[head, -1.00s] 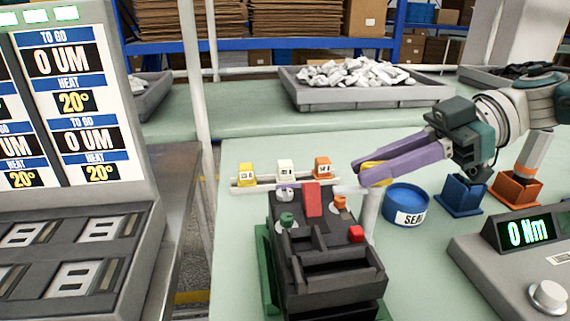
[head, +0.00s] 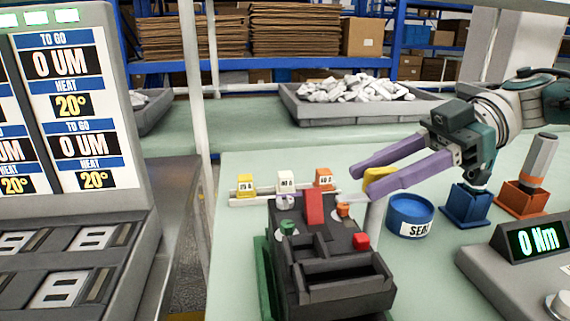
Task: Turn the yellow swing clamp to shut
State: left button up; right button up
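The yellow swing clamp (head: 378,179) sits on top of a pale upright post (head: 373,218), at the right of the black breaker fixture (head: 335,280). My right gripper (head: 363,181) comes in from the right with its two purple fingers spread apart. The clamp's yellow part shows between the fingers, partly covered by the lower one. I cannot tell whether either finger touches it. The fixture carries a red lever (head: 314,207), a green knob and a red block (head: 361,241). My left gripper is out of view.
A blue tub labelled SEAL (head: 410,213) stands close right of the post. Blue (head: 466,204) and orange (head: 521,198) holders and a torque readout (head: 530,240) lie further right. A rail with yellow, white and orange blocks (head: 286,183) stands behind the fixture.

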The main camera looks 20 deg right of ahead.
jog(key=b+v, duration=0.3)
jog(key=v, duration=0.7)
jog(key=shift+b, duration=0.3)
